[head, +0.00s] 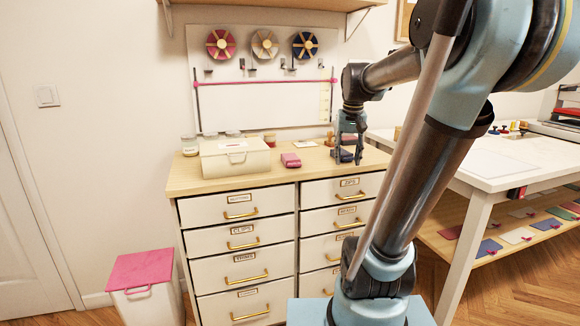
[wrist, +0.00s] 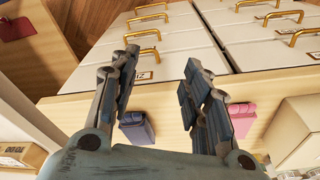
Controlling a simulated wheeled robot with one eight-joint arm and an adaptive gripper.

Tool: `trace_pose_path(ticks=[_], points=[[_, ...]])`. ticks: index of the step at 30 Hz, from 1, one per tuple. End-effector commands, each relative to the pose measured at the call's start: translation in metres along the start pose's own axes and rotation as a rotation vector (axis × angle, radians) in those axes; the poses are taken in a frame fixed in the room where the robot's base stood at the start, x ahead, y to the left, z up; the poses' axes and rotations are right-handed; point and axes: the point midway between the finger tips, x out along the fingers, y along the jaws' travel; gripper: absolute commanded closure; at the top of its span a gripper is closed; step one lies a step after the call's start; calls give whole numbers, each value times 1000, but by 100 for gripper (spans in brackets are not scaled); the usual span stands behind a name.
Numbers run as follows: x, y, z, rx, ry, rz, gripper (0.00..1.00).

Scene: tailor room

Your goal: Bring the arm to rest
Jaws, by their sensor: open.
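My gripper (head: 347,160) hangs at the end of my arm over the right part of the drawer cabinet's wooden top (head: 225,183). In the wrist view my gripper (wrist: 161,62) has its two fingers spread wide, with nothing between them. A dark purple-blue block (wrist: 136,128) lies on the top near the left finger. A pink block (wrist: 242,118) lies beyond the right finger. The pink block also shows in the head view (head: 291,160), left of my gripper. Neither block is held.
A cream box (head: 235,157) with jars behind it stands on the cabinet's left. Thread spools (head: 264,44) hang on the wall board above. A white table (head: 500,158) stands to the right. A pink-lidded bin (head: 142,273) is on the floor at left.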

Motion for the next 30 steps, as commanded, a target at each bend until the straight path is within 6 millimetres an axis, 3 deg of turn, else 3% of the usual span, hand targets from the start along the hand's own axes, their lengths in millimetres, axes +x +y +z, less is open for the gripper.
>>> trace_pose_path(ticks=[1, 6, 18, 24, 30], points=[[8, 2, 19, -8, 2, 0, 57], [34, 6, 72, -34, 9, -2, 57], [116, 17, 185, -92, 23, -3, 57], [145, 19, 217, -111, 28, -3, 57], [152, 19, 224, -115, 29, -3, 57]])
